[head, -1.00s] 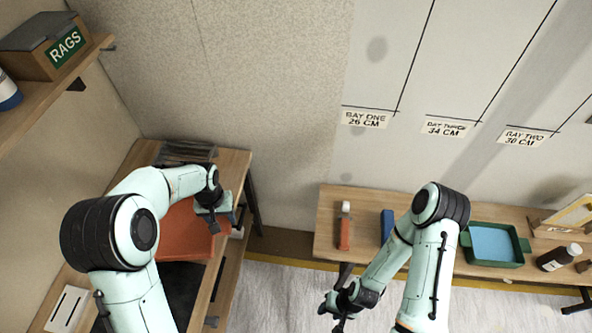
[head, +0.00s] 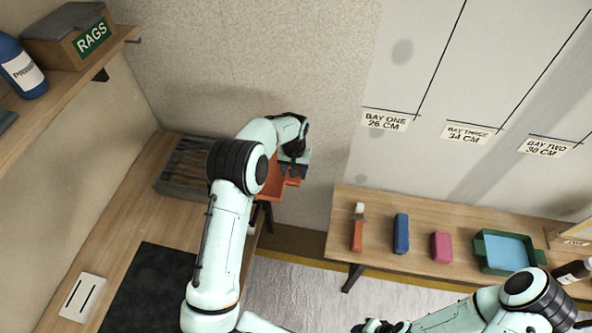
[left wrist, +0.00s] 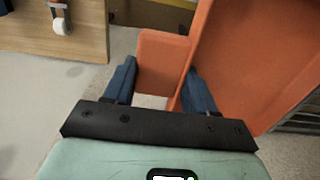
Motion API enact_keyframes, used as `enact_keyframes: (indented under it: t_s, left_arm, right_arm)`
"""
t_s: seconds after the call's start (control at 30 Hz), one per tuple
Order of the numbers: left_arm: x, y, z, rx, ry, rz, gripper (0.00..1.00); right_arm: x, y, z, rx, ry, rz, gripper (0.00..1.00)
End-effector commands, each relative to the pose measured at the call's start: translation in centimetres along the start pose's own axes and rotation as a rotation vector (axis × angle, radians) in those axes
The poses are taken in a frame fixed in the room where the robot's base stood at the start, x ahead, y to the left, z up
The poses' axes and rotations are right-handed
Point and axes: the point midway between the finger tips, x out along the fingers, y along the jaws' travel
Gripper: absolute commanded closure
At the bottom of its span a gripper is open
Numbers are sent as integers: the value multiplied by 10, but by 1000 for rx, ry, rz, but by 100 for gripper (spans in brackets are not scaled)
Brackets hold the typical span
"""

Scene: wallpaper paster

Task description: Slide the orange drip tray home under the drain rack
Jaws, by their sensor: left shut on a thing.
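The orange drip tray (head: 273,184) is at the right end of the left bench, mostly hidden behind my left arm in the head view. In the left wrist view the tray (left wrist: 245,55) fills the upper right. My left gripper (head: 292,172) is shut on the tray's end tab (left wrist: 163,62), which shows between the blue fingers. The slatted drain rack (head: 180,170) stands at the back of the left bench, left of the tray and apart from it. My right gripper (head: 374,326) is low at the bottom edge, and its fingers are unclear.
A black mat (head: 150,290) and a white card (head: 83,297) lie on the left bench (head: 120,233). The right bench (head: 465,222) holds a blue block (head: 401,233), a pink block (head: 442,246) and a green tray (head: 484,262). A floor gap lies between the benches.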

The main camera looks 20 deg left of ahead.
Motion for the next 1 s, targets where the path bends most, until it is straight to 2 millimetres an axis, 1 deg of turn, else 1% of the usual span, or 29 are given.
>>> enact_keyframes:
  t_s: [0.37, 0.8, 1.0]
  left_arm:
    - [0, 0, 0, 0, 2, 0, 89]
    - [32, -25, 1, 0, 0, 0, 89]
    - [43, -34, 1, 0, 1, 1, 89]
  right_arm:
    - [-2, -1, -1, 0, 2, 0, 57]
    - [7, 5, 6, 3, -7, 3, 57]
    - [10, 6, 8, 4, -10, 4, 57]
